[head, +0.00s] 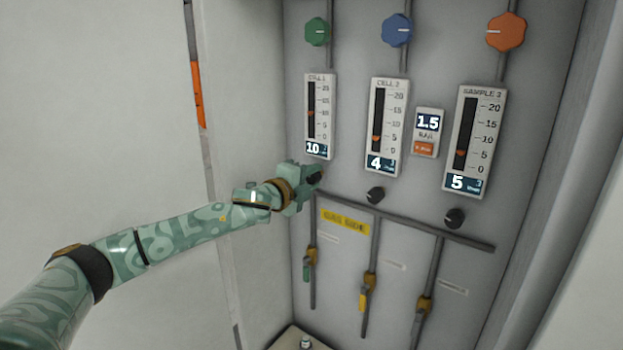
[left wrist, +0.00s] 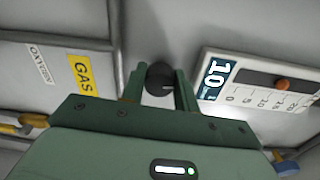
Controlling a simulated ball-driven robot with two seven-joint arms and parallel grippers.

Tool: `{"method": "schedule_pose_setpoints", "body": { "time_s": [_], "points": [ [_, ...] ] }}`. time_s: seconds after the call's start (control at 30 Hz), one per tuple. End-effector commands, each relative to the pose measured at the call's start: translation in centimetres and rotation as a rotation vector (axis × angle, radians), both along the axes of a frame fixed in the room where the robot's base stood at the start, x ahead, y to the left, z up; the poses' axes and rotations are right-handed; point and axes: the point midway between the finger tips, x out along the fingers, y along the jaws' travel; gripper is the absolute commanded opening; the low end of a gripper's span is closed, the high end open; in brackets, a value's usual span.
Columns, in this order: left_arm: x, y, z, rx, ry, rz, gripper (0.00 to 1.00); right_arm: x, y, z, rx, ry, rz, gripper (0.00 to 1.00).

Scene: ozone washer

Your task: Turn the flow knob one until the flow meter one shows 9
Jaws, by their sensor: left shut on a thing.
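Flow meter one (head: 319,115), labelled CELL 1, is the leftmost meter in the head view and its display reads 10. It also shows in the left wrist view (left wrist: 262,80), turned on its side, reading 10. Flow knob one (left wrist: 159,78) is a small dark round knob below that meter. My left gripper (head: 314,177) is shut on this knob, with one finger on each side of it in the left wrist view. In the head view the gripper hides most of the knob. My right gripper is not in view.
Two more meters, CELL 2 (head: 387,127) reading 4 and SAMPLE 3 (head: 475,140) reading 5, stand to the right, each with a dark knob below. A small display (head: 427,132) reads 1.5. Pipes with valves (head: 363,297) run below the yellow gas label (head: 345,222).

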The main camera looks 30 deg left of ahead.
Motion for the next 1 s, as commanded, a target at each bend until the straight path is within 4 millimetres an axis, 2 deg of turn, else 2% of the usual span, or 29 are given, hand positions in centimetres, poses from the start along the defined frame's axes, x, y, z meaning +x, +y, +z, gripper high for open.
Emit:
{"method": "schedule_pose_setpoints", "body": {
  "time_s": [0.07,0.1,0.17,0.43,0.57,0.67,1.0],
  "points": [
    [0.0,-0.1,-0.2,-0.001,0.003,-0.002,0.07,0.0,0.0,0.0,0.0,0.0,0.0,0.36],
    [0.0,-0.1,-0.2,-0.001,0.004,-0.002,0.36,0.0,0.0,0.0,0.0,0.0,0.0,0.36],
    [0.0,-0.1,-0.2,-0.001,0.003,-0.002,0.52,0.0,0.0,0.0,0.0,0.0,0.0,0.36],
    [0.0,0.0,-0.1,-0.001,0.002,-0.001,0.52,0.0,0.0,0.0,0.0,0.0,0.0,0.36],
    [-0.8,0.1,-0.2,0.0,0.002,0.0,0.52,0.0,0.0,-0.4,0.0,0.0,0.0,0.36],
    [-2.5,0.3,-0.4,0.001,0.003,-0.001,0.52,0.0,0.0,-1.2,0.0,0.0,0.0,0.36],
    [-11.8,1.0,-0.4,0.009,0.005,0.0,0.52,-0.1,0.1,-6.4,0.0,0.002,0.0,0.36]
  ]
}}
